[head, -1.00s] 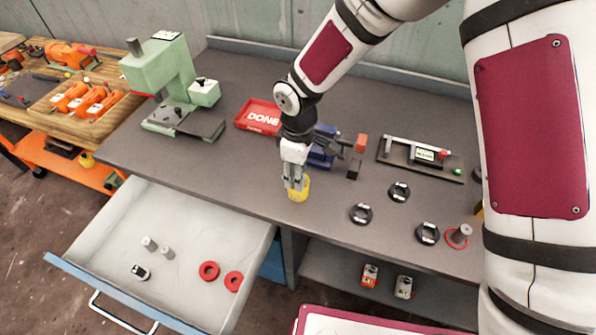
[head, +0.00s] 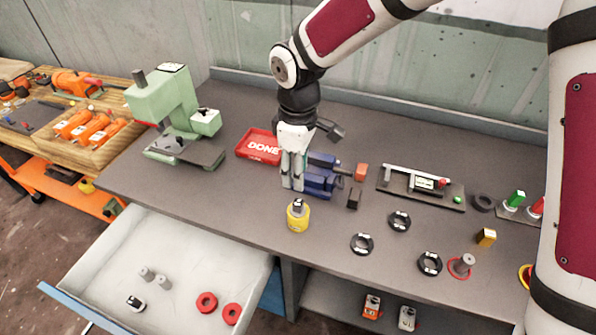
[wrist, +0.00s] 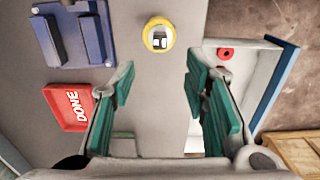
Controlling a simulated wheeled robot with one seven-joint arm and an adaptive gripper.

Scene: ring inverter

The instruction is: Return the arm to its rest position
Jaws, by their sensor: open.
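My gripper (head: 292,186) hangs from my arm, pointing down above the grey workbench (head: 235,205). It is just left of the blue vise (head: 322,180) and behind a yellow cylinder with a dark top (head: 298,217). In the wrist view my gripper (wrist: 160,88) has its two green-padded fingers spread wide with nothing between them. The yellow cylinder (wrist: 158,35) stands on the bench beyond the fingertips, apart from them. My arm reaches down from the upper right in the head view.
A red DONE tray (head: 258,147) and a green press (head: 175,115) stand to the left. Black rings (head: 361,244), a gauge fixture (head: 420,186) and a grey post in a red ring (head: 463,265) are on the right. An open drawer (head: 185,250) juts out at front left.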

